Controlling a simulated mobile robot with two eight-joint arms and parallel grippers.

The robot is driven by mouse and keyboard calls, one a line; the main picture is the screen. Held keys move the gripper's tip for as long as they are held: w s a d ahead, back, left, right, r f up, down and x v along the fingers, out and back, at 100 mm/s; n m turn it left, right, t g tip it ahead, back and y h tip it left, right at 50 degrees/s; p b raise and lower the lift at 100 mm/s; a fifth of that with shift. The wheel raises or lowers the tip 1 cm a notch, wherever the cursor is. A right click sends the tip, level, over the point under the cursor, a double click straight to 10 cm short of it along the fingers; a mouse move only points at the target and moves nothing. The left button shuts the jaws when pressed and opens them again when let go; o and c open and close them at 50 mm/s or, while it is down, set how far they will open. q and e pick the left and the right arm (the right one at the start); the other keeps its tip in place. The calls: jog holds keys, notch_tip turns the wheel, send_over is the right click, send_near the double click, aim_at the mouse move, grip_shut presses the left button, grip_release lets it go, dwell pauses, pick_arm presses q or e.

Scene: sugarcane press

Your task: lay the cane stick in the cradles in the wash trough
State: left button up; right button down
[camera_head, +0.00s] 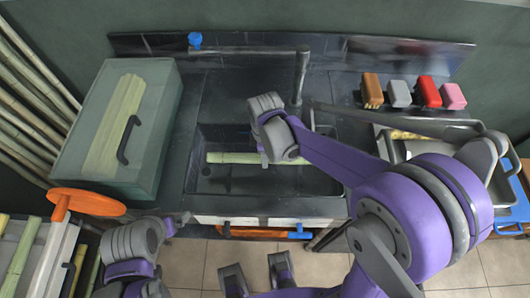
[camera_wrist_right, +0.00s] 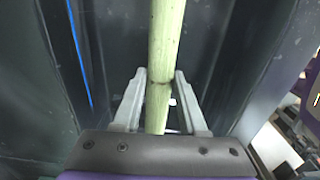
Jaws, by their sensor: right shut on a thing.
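The pale green cane stick (camera_head: 235,157) lies level, left to right, inside the dark wash trough (camera_head: 205,182) in the head view.
A tap (camera_head: 300,75) stands behind the trough. A lidded green box (camera_head: 155,90) is to the left. Brown, grey, red and pink blocks (camera_head: 430,92) sit at the back right near a metal tray (camera_head: 505,185). An orange disc (camera_head: 88,202) is at the lower left.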

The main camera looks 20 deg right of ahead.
jog(key=shift+f+b, duration=2.4)
jog(key=shift+f, duration=1.1)
grip_release()
jog(key=shift+r, duration=0.15)
jog(key=shift+r+p, duration=2.5)
jog(key=shift+r, duration=0.95)
